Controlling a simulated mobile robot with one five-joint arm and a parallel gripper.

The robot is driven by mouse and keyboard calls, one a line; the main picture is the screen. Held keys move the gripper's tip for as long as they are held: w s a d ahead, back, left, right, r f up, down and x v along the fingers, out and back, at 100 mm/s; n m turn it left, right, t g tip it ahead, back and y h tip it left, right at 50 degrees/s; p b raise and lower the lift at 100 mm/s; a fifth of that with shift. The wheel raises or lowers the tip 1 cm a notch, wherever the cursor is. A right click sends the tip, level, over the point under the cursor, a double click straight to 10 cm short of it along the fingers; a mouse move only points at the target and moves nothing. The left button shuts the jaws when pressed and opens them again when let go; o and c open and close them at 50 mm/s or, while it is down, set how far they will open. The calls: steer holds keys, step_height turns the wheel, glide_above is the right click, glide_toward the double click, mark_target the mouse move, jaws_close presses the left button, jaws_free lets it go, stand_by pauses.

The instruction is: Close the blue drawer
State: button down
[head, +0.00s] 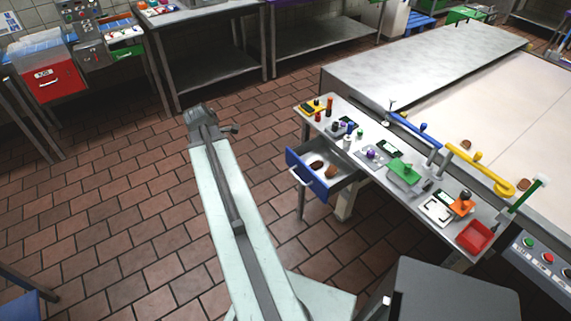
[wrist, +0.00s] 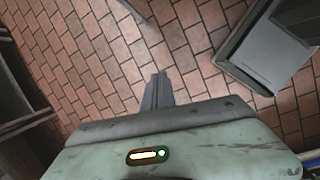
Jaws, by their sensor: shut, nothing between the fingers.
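The blue drawer (head: 316,185) is pulled out from the left side of the small metal work table in the head view. Its blue front has a pale handle (head: 300,177), and brown items (head: 330,172) lie inside. My gripper (head: 234,129) is at the end of my raised arm, left of the drawer and apart from it. In the wrist view my gripper (wrist: 160,76) has its fingers together over the tiled floor, with nothing between them. I cannot make out the drawer for certain in the wrist view.
The work table (head: 345,112) carries several small tools, a green block (head: 404,171) and a red tray (head: 475,236). A large pale-topped table (head: 430,65) stands behind it. A red box (head: 52,82) is at the far left. Brown tiled floor (head: 120,190) is clear around my arm.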

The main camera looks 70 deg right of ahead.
steer(key=s+d+n+g, duration=0.1)
steer(key=s+d+n, duration=0.2)
steer(key=s+d, duration=0.7)
steer(key=b, duration=1)
glide_toward(287, 161)
steer(key=s+f, duration=0.2)
steer(key=f, duration=0.1)
steer(key=s+a+f, duration=0.1)
steer(key=f, duration=0.1)
steer(key=shift+s+a, duration=0.15)
steer(key=shift+s, duration=0.15)
